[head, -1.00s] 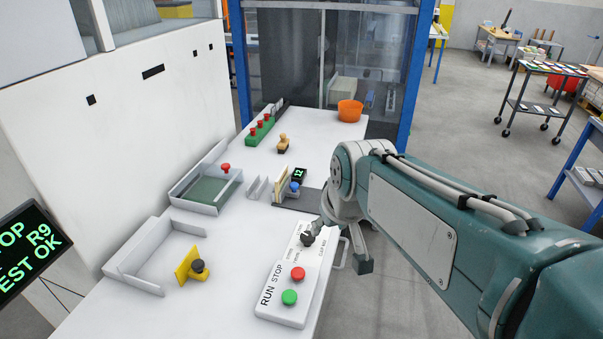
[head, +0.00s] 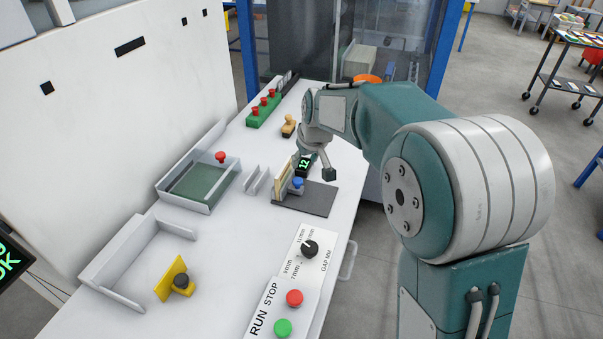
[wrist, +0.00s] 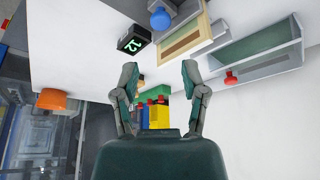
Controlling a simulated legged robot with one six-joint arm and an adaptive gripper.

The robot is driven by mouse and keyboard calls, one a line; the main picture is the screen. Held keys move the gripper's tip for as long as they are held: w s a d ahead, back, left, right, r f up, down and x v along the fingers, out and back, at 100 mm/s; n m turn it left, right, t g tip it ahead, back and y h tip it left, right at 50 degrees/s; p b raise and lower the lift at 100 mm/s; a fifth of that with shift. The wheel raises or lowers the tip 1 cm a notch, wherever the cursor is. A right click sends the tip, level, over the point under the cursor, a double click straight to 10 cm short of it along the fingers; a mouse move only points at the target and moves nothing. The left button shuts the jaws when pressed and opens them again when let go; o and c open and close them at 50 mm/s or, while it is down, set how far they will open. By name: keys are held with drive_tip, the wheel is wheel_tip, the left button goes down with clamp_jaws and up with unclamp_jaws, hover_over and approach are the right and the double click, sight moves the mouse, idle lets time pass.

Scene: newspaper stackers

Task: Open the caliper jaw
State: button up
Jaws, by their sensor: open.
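The caliper stands on a dark grey mat (head: 318,200) on the white table. It has upright cream plates (head: 284,184), a blue knob (head: 297,182) and a small black display (head: 304,166) with green digits that look like 12. In the wrist view the blue knob (wrist: 160,18), the display (wrist: 134,40) and a cream plate (wrist: 190,45) show at the top. My gripper (head: 318,162) is just behind the caliper, close to the display. In the wrist view my gripper (wrist: 160,72) is open, with nothing between its fingers. The gap between the jaws is not clear.
A grey tray (head: 183,205) with a red knob is left of the caliper. A panel with a gap dial (head: 310,249), a red button (head: 294,298) and a green button (head: 283,328) is in front. A wooden stamp (head: 288,126) and green block (head: 262,111) are behind.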

sight(297, 180)
drive_tip(key=x, duration=1)
drive_tip(key=shift+f, duration=0.25)
drive_tip(key=shift+c, duration=0.3)
